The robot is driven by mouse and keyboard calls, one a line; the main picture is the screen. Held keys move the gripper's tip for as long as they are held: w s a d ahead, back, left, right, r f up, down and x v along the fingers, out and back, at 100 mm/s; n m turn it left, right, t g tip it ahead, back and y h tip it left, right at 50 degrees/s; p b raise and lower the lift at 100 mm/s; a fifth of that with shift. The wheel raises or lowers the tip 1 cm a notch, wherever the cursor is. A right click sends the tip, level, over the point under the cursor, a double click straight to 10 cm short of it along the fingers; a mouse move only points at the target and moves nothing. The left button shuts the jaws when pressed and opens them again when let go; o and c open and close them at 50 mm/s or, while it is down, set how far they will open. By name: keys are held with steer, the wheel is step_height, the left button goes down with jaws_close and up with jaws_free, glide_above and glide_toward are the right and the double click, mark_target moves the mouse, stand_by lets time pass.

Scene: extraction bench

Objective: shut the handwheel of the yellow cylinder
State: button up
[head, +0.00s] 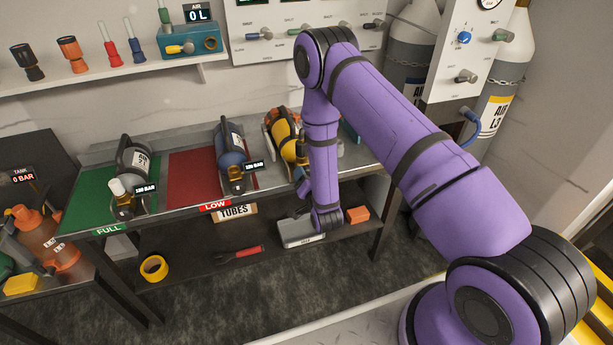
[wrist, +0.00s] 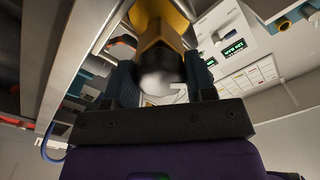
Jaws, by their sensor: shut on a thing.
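The yellow cylinder (head: 284,137) lies tilted in a holder at the right of the bench, its valve end toward me and partly behind my arm. In the wrist view its yellow body (wrist: 174,14) is at the top, with the brass valve (wrist: 158,42) below it. The rounded grey handwheel (wrist: 160,82) at the valve's end sits between my two fingers. My gripper (wrist: 163,77) is shut on the handwheel, one finger on each side. In the head view my arm mostly hides the gripper and the handwheel.
A blue cylinder (head: 231,146) lies on the red LOW mat (head: 188,173), left of the yellow one. A grey cylinder (head: 134,160) lies on the green FULL mat (head: 90,198). A lower shelf holds a grey box (head: 299,232) and an orange block (head: 357,214). Gas cylinders stand at the right.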

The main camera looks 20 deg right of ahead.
steer(key=m, duration=0.4)
steer(key=shift+f+m, duration=0.1)
steer(key=shift+m, duration=0.2)
steer(key=shift+a+m, duration=0.1)
steer(key=shift+m, duration=1.8)
steer(key=o, duration=0.9)
steer(key=shift+o, duration=0.2)
steer(key=shift+s, duration=0.1)
steer(key=s, duration=1)
steer(key=shift+s, duration=0.35)
